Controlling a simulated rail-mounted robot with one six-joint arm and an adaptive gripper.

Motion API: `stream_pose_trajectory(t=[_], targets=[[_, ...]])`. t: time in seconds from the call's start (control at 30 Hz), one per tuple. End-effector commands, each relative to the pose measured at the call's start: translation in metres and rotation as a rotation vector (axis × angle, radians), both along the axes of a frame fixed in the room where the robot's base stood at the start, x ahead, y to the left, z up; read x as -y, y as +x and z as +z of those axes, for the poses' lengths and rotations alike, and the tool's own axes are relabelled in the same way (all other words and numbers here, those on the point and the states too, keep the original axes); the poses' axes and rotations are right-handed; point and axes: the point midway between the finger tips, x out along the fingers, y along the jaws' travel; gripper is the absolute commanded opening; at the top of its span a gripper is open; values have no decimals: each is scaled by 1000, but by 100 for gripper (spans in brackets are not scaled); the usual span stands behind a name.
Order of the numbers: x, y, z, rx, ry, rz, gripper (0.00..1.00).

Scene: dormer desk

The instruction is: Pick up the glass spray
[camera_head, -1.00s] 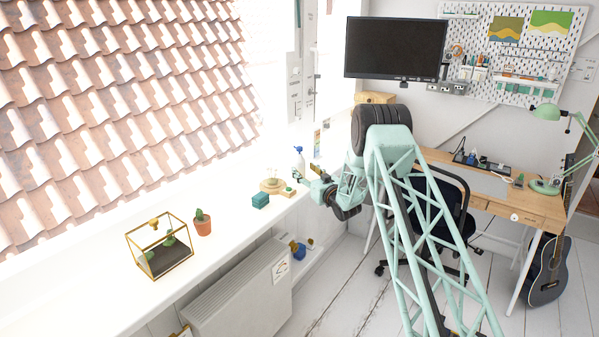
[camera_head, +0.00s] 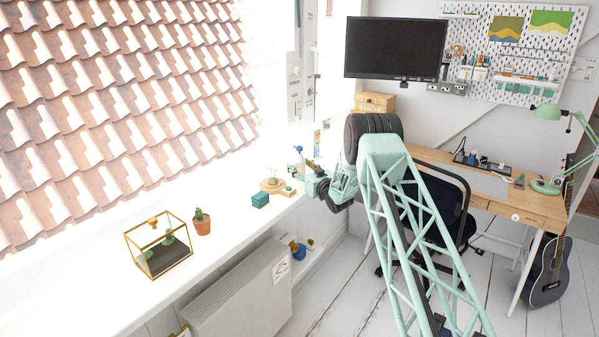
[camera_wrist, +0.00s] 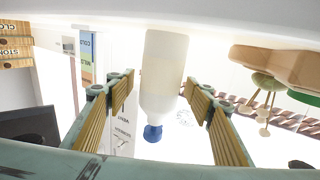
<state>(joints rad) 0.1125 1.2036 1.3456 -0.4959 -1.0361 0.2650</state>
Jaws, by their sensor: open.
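The glass spray (camera_head: 298,158) is a pale bottle with a blue top, standing on the white window ledge at its far end. In the wrist view the glass spray (camera_wrist: 162,75) appears upside down, its blue head pointing down in the picture. My gripper (camera_head: 304,172) is beside it in the head view, and the arm partly covers the bottle's lower part. In the wrist view my open gripper (camera_wrist: 160,88) shows one ribbed finger on each side of the bottle, with gaps on both sides. I cannot tell how deep the bottle is between the fingers.
A radiator (camera_head: 238,285) is below. The monitor (camera_head: 395,48), desk and chair are to the right.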

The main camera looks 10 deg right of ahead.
Motion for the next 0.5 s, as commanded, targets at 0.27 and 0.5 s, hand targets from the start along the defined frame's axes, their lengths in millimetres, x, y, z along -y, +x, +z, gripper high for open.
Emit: stream_pose_trajectory(t=[0.27,0.5], targets=[[0,0,0,0,0,0,48],[0,0,0,0,0,0,40]])
